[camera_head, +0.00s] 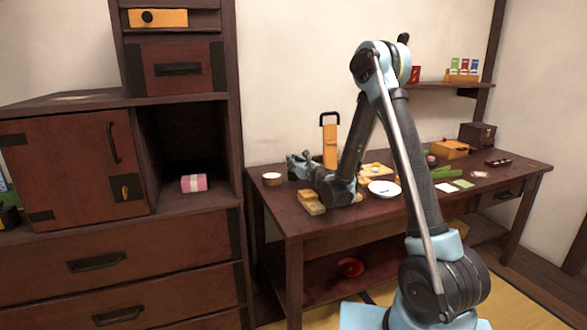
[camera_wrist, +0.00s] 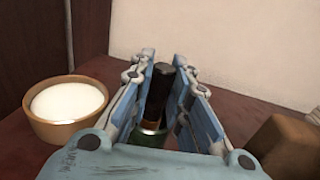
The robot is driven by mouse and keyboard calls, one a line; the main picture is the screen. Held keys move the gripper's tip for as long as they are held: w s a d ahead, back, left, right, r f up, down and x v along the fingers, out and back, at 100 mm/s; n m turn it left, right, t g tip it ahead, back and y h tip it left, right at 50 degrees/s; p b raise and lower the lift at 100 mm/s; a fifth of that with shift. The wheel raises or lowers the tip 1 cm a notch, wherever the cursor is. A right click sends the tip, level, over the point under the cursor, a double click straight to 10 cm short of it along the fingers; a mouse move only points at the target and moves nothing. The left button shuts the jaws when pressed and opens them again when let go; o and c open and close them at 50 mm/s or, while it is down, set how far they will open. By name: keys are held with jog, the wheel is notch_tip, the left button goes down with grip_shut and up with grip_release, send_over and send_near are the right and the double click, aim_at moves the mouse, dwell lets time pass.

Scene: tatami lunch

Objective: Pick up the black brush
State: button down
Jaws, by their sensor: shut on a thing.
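The black brush (camera_wrist: 157,88) shows in the wrist view as an upright, dark, rounded handle with a brownish band low down. My gripper (camera_wrist: 165,62) has its two blue-grey fingers on either side of the handle and is shut on it. A dark green rounded part (camera_wrist: 148,138) shows below the handle; the gripper hides most of it, and I cannot tell whether it is part of the brush or a holder. In the head view my gripper (camera_head: 298,164) is low over the left end of the table (camera_head: 290,215); the brush cannot be made out there.
A round wooden bowl with white contents (camera_wrist: 68,108) stands close left of my gripper, also in the head view (camera_head: 272,179). A brown wooden block (camera_wrist: 285,148) is close on the right. A tall orange thing with a black handle (camera_head: 330,145) stands behind. A white plate (camera_head: 384,188) lies right.

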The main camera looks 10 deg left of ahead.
jog(key=shift+r, duration=5)
